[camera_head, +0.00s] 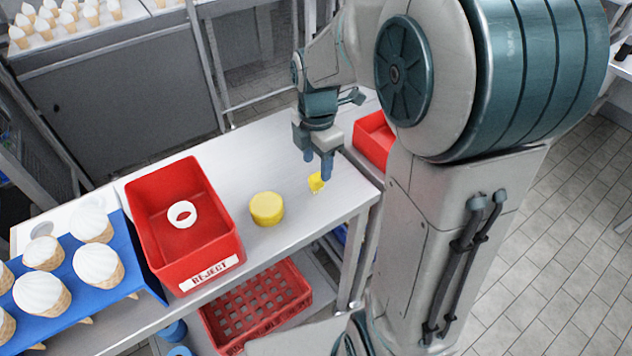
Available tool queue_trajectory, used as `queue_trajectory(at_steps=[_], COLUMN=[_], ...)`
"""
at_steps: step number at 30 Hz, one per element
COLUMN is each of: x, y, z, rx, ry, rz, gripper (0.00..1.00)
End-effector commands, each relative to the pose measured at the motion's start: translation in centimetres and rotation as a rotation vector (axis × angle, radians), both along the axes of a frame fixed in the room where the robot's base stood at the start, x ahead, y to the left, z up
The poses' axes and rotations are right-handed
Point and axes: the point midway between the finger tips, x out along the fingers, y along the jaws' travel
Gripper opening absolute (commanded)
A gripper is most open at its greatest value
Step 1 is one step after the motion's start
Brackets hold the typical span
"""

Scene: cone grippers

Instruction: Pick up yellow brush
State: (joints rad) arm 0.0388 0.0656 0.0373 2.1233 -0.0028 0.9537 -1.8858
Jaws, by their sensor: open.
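A small yellow object (316,183), which looks like the yellow brush, is on the metal table near its right front edge. Its shape is small and partly covered by a fingertip. My gripper (318,166) points down over it with open, blue-grey fingers. The fingertips are right at the yellow object, and one finger overlaps it in the picture. I cannot tell whether they touch it.
A round yellow block (267,208) stands left of the gripper. A red REJECT bin (222,254) holds a white ring (182,214). A blue tray (128,283) holds several cones at left. Another red bin (371,140) is behind my arm. A red crate (258,305) sits below.

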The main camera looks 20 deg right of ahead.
Motion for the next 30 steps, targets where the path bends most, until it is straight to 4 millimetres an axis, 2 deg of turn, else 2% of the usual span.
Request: queue_trajectory(at_steps=[8,15,25,30], x=[0.0,0.3,0.3,0.3], y=[0.0,0.0,-0.1,-0.1], z=[-2.3,-5.8,-6.5,-6.5], rx=[0.0,0.0,-0.001,-0.001], ry=[0.004,0.002,-0.001,-0.001], rz=[-0.001,0.0,-0.001,-0.001], gripper=[0.49,0.49,0.49,0.02])
